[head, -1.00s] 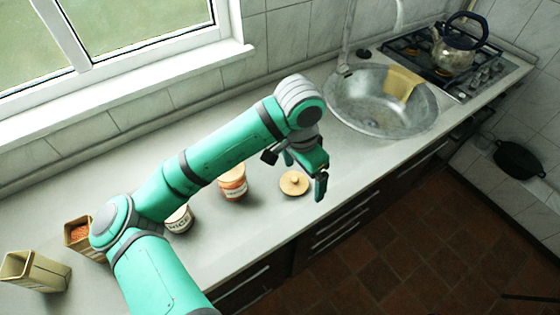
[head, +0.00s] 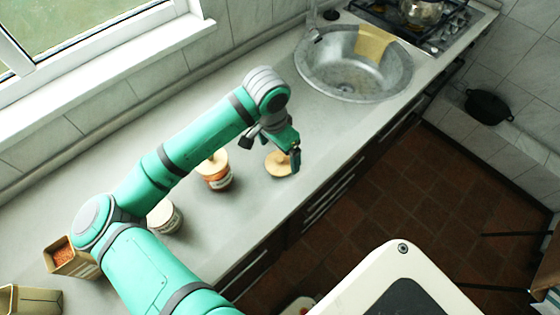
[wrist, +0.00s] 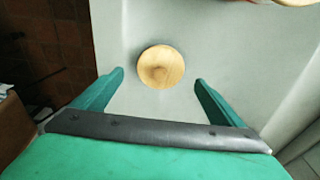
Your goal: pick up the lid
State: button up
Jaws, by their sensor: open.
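The lid (head: 277,164) is a round, pale wooden disc lying on the grey counter, near its front edge. In the head view my gripper (head: 294,157) is at the lid's right side and hides part of it. In the wrist view the lid (wrist: 160,66) shows whole, centred between and slightly beyond my two green fingertips. My gripper is open and empty, with a gap between each finger and the lid. I cannot tell how high the fingertips are above the counter.
An orange-labelled canister (head: 216,174) with a wooden top stands left of the lid. A white canister (head: 164,217) and a box of orange contents (head: 72,260) stand farther left. The sink (head: 352,82) is beyond, with clear counter before it.

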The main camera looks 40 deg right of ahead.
aim_at(279, 159)
jog(key=shift+f, duration=1.95)
jog(key=shift+d, duration=0.1)
jog(key=shift+c, duration=0.7)
jog(key=c, duration=1)
jog(key=shift+r, duration=0.1)
